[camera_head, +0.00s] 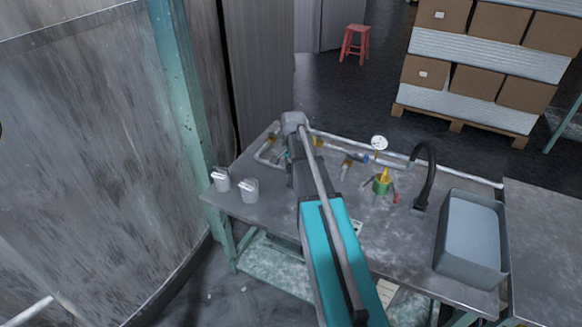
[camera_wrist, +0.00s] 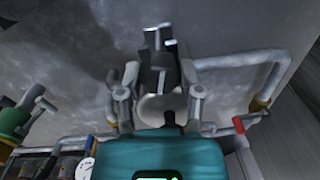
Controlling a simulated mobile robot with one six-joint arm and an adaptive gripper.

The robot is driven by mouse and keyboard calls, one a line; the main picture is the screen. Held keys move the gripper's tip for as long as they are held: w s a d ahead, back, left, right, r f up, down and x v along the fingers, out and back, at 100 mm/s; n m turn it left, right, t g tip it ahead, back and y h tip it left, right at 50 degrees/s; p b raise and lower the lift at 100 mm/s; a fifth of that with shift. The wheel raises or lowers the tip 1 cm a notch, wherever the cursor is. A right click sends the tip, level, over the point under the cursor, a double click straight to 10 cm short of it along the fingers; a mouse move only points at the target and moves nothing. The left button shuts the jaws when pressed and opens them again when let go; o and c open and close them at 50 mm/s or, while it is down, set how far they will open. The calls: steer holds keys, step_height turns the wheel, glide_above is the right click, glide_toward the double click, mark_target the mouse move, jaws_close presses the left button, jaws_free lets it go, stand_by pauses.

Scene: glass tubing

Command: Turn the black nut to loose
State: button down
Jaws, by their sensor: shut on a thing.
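In the wrist view, my gripper (camera_wrist: 160,76) has its two grey fingers on either side of a dark part. This dark part, which looks like the black nut (camera_wrist: 157,60), sits between the fingertips, with a pale metal piece across its top. A pale rounded part shows below it, nearer the palm. The fingers hide the sides of the nut, and its exact shape is unclear. In the head view, my own arm covers the nut and most of the gripper, over the back left of the metal table (camera_head: 330,222).
Grey pipe (camera_head: 345,140) runs along the table's back edge. A gauge (camera_head: 379,143), a green and yellow fitting (camera_head: 381,183) and a black tap (camera_head: 424,180) stand to the right, beside a grey basin (camera_head: 470,238). A red-handled valve (camera_wrist: 239,125) is close.

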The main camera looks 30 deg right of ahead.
steer(key=shift+n, duration=2.4)
steer(key=shift+c, duration=1.3)
jaws_free()
steer(key=shift+m, duration=0.3)
